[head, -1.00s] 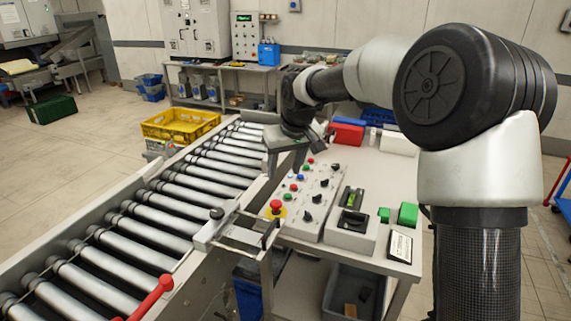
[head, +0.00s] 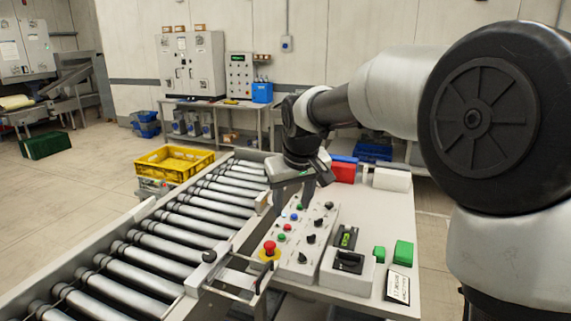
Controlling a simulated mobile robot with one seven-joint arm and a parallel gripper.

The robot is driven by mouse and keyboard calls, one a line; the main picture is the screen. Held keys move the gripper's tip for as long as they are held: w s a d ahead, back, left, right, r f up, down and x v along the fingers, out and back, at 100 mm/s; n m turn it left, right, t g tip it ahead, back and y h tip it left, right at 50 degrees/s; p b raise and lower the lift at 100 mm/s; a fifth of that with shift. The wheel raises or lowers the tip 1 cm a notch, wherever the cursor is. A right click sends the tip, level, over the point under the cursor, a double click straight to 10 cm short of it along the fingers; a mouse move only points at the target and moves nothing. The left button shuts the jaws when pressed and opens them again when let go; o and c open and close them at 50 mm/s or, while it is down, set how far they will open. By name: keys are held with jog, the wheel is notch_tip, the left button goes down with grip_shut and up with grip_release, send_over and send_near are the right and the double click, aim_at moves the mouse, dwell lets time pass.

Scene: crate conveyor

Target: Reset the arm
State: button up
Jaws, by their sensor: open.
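My gripper (head: 293,196) hangs at the end of my bent arm, above the far end of the sloped control panel (head: 292,262). Its two fingers are apart and nothing shows between them. The panel carries several coloured buttons, black knobs and a red emergency stop (head: 269,248) on a yellow base. Whether a fingertip touches the panel or the conveyor's side rail is hard to tell from this angle.
On the table (head: 370,215) are a black-handled switch box (head: 347,268), green blocks (head: 403,253), a small sign (head: 398,288), a red box (head: 343,172) and a white box (head: 392,180).

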jog(key=s+d+r+m+h+p, duration=0.1)
jog(key=s+d+r, duration=0.15)
jog(key=s, duration=0.35)
jog(key=s+d+r+m+t, duration=0.1)
jog(key=s+d+r, duration=0.1)
jog(key=s+d, duration=0.3)
jog(key=s+d+r+m+h+p, duration=0.1)
jog(key=s+d+r, duration=0.15)
jog(key=s, duration=0.45)
jog(key=s+d+f+m+y, duration=0.1)
jog(key=s+d+f, duration=0.1)
jog(key=s, duration=0.9)
jog(key=shift+s+d+f+m+p, duration=0.3)
jog(key=shift+d+p, duration=0.05)
jog(key=shift+d, duration=0.25)
